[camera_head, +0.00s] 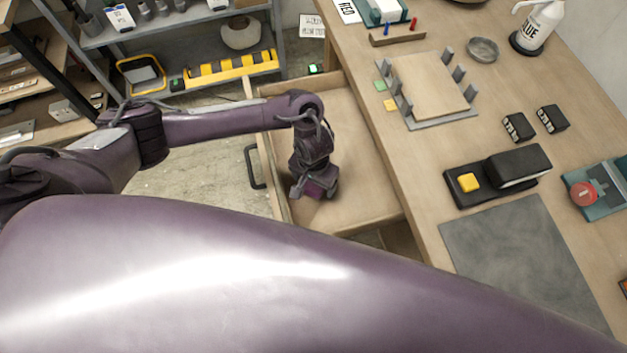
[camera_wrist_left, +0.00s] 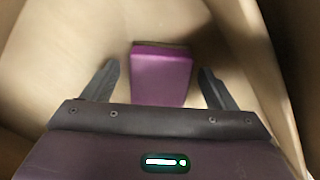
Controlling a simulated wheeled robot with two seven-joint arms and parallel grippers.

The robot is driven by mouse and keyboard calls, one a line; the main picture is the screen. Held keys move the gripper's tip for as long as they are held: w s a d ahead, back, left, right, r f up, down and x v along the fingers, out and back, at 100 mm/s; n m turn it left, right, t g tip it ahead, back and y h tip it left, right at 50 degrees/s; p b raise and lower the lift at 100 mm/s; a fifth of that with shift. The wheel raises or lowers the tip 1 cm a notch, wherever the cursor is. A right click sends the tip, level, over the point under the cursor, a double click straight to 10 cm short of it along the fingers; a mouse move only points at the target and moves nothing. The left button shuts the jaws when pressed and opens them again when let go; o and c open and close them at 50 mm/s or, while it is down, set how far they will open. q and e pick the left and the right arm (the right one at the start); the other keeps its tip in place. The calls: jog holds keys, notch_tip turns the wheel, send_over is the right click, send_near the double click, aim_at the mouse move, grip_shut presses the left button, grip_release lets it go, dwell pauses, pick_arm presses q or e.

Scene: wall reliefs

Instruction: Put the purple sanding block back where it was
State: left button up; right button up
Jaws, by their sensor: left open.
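The purple sanding block (camera_wrist_left: 162,76) lies on the floor of the open wooden drawer (camera_head: 345,130), near a corner. In the left wrist view it sits between and beyond the two dark fingers, with a gap on both sides. My left gripper (camera_wrist_left: 160,85) is open and points down into the drawer; in the head view, the left gripper (camera_head: 315,192) is low inside the drawer, at its near end. There it mostly hides the block. My right gripper is not in view.
Drawer walls stand close around my left gripper. The workbench (camera_head: 420,170) beside it carries a fixture with a wooden board (camera_head: 428,86), a black device with a yellow button (camera_head: 468,182), a grey mat (camera_head: 530,255) and a glue bottle (camera_head: 538,25). Shelves stand behind, left.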

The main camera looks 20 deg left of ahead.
pick_arm(q)
notch_tip(320, 180, up, 12)
jog(key=p, duration=0.4)
jog(key=shift+f, duration=0.15)
